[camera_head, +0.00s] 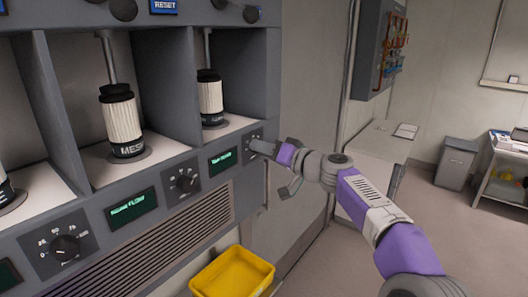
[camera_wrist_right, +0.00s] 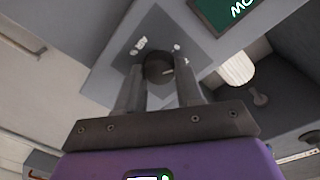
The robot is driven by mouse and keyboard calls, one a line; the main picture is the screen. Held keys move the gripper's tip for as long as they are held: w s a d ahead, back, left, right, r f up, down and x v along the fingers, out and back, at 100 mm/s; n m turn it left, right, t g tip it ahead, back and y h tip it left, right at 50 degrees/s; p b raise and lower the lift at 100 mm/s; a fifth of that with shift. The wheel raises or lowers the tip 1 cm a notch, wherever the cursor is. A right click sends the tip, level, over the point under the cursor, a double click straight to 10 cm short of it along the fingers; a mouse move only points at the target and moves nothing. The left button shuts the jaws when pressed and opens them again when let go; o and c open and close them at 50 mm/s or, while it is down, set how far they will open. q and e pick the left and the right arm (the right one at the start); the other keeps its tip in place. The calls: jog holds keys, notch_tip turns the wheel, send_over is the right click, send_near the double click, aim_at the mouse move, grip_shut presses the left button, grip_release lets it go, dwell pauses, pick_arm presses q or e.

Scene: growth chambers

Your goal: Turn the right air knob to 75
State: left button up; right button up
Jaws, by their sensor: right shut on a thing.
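The right air knob (camera_wrist_right: 158,68) is a dark round knob on a grey square plate at the right end of the chamber front. In the wrist view my right gripper (camera_wrist_right: 160,84) has one finger on each side of it and is shut on it. White marks show on the plate around the knob, too blurred to read, so I cannot tell its setting. In the head view my right gripper (camera_head: 257,146) reaches the plate from the right and hides the knob. A green-lettered display (camera_head: 223,161) sits just left of it. My left gripper is out of view.
Another knob (camera_head: 186,181) and a lower-left knob (camera_head: 65,248) are on the same front panel. Chambers above hold white ribbed cylinders (camera_head: 122,122). A yellow bin (camera_head: 233,273) stands below the front. The floor at right is free, with a grey waste bin (camera_head: 456,163) further back.

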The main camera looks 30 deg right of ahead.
jog(key=m+p, duration=0.3)
jog(key=m, duration=0.7)
jog(key=m+y+p, duration=0.1)
jog(key=m+p, duration=0.2)
jog(key=m, duration=0.7)
jog(key=shift+d+f+g, duration=0.1)
jog(key=shift+g, duration=0.3)
jog(key=shift+m, duration=0.3)
jog(key=o, duration=1)
jog(key=shift+o, duration=0.2)
jog(key=v, duration=0.7)
jog(key=shift+s+d+b, duration=0.2)
jog(key=shift+b, duration=0.25)
